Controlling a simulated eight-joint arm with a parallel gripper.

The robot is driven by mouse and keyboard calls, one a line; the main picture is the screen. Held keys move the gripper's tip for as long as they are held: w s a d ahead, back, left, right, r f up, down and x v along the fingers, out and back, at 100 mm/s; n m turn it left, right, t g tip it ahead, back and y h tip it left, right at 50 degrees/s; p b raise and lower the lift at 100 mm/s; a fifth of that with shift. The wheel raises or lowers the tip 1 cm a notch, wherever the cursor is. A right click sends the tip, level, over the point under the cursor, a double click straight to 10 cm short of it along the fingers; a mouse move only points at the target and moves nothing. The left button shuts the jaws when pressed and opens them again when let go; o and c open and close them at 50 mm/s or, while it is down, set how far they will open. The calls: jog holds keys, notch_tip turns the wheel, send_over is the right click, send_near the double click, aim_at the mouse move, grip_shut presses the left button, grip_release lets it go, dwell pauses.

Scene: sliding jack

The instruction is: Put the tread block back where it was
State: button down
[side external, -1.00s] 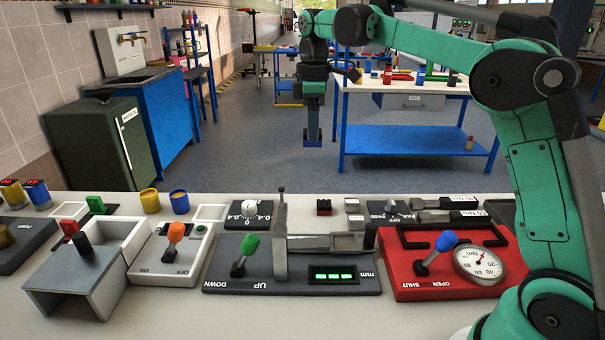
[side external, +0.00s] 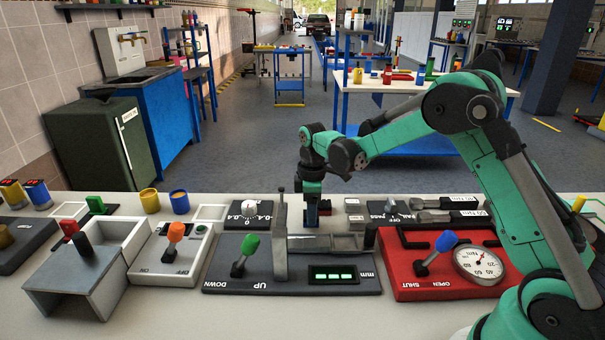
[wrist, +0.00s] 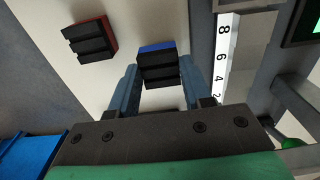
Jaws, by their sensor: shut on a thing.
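My gripper (side external: 312,218) points down behind the grey caliper-like gauge. In the wrist view its two blue fingers (wrist: 159,85) stand on either side of a tread block (wrist: 160,66), shut on it. This block has black ribs and a blue edge. It is low over the pale bench; I cannot tell whether it touches. A second tread block (wrist: 90,39), black-ribbed with a red base, lies on the bench a short gap away. In the side view this red block (side external: 326,207) is just right of my gripper, and the held block is mostly hidden.
The gauge (side external: 345,242) with its upright jaw and green lever (side external: 245,250) stands in front of my gripper. A red panel (side external: 450,285) with a blue lever is at the right. Its scale (wrist: 228,60) runs right of the held block.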

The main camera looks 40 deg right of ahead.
jog(key=shift+f, duration=0.55)
jog(key=shift+f, duration=0.1)
jog(key=shift+c, duration=1.9)
grip_release()
notch_tip(320, 180, up, 12)
jog(key=s+a+m+t, duration=0.3)
jog(key=s+a+m, duration=0.1)
jog(key=s, duration=0.3)
jog(key=s+a+m+t, duration=0.4)
jog(key=s+m, duration=0.1)
jog(key=s, duration=0.2)
jog(key=shift+r, duration=0.3)
